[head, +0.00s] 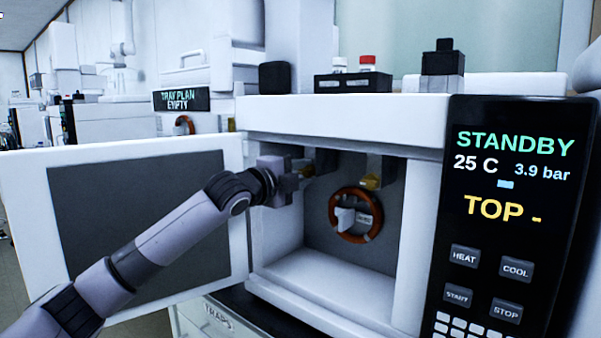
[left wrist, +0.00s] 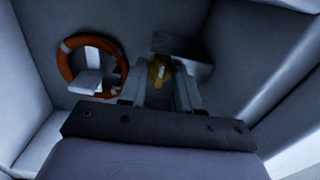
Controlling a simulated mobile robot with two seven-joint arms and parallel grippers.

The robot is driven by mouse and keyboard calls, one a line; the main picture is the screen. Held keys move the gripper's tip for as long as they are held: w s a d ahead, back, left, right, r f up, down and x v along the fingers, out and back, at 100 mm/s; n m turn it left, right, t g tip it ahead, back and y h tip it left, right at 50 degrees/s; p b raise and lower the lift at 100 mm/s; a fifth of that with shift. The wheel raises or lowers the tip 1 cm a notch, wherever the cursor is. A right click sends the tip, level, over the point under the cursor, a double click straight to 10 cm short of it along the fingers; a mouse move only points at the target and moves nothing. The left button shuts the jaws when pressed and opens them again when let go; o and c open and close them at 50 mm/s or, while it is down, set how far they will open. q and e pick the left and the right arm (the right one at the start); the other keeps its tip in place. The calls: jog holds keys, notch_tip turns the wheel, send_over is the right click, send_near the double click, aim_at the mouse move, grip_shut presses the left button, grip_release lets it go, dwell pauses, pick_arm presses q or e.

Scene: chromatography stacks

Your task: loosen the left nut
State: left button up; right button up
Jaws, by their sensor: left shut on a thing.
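The left nut (head: 308,171) is a small brass-coloured fitting under a dark block inside the open oven, mostly hidden by my gripper in the head view. My left gripper (head: 302,172) reaches in past the open door and is shut on it. In the left wrist view the brass nut (left wrist: 158,70) shows between the two fingers of the gripper (left wrist: 162,82). A second brass nut (head: 371,182) sits to the right under another dark block, clear of my gripper. My right gripper is not in view.
An orange-brown column coil (head: 333,228) hangs on the oven's back wall, close to the right of my gripper. The oven door (head: 20,190) stands open at the left. A control panel (head: 510,220) reads STANDBY, 25 C, 3.9 bar. The oven floor (head: 325,280) is clear.

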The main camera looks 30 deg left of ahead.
pick_arm(q)
jog(key=n+p, duration=0.5)
jog(key=shift+r, duration=0.15)
jog(key=n+p, duration=0.4)
jog(key=n, duration=0.1)
jog(key=shift+n+p, duration=1.6)
jog(key=shift+n, duration=0.1)
jog(key=n+p, duration=0.2)
jog(key=shift+n, duration=0.4)
jog(key=shift+f+n+p, duration=0.2)
jog(key=shift+n+p, duration=0.45)
jog(key=shift+n, duration=0.05)
jog(key=o, duration=0.7)
jog(key=shift+c, duration=0.2)
jog(key=shift+s, duration=0.1)
